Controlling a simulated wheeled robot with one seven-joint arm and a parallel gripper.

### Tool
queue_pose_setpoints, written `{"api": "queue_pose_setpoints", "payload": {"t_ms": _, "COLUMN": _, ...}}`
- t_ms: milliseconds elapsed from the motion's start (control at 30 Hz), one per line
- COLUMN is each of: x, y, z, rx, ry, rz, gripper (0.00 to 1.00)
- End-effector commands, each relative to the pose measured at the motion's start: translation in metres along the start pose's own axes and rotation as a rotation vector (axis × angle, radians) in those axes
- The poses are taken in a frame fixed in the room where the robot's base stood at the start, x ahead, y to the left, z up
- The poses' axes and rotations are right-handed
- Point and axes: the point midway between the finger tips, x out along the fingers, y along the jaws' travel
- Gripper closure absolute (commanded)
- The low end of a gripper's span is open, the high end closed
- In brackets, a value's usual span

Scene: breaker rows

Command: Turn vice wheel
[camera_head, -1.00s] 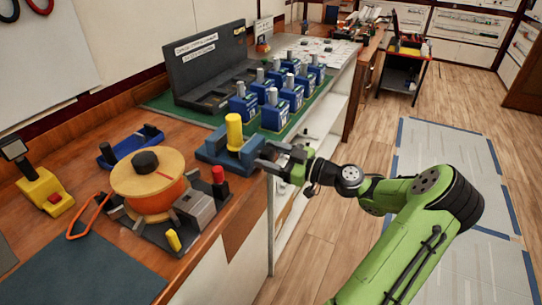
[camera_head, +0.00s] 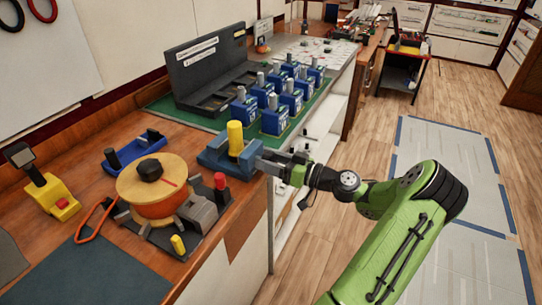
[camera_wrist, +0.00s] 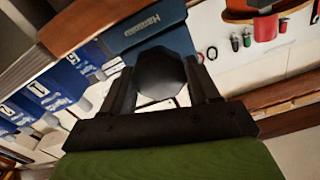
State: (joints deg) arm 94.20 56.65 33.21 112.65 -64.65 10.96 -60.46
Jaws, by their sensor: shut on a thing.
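The blue vice (camera_head: 215,158) sits at the bench's front edge, with an upright yellow cylinder (camera_head: 235,139) held in it. In the wrist view its blue body (camera_wrist: 148,24) shows with white lettering. The dark, faceted vice wheel (camera_wrist: 160,76) faces the wrist camera. My gripper (camera_head: 266,163) reaches the vice's front side from the right. In the wrist view my gripper (camera_wrist: 162,88) has its two black fingers on either side of the wheel, shut on it. The wheel is hidden behind the fingers in the head view.
A wooden spool (camera_head: 158,180) on a dark base stands left of the vice, near a red-topped post (camera_head: 220,181). Several blue breakers (camera_head: 275,115) stand in rows on a green mat behind it. The floor (camera_head: 330,235) right of the bench is open.

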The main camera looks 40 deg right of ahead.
Motion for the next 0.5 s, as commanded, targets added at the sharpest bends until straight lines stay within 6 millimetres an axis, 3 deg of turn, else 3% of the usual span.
{"api": "queue_pose_setpoints", "payload": {"t_ms": 500, "x": -0.0002, "y": 0.0014, "z": -0.0017, "rx": 0.493, "ry": -0.003, "rz": 0.002, "gripper": 0.70}}
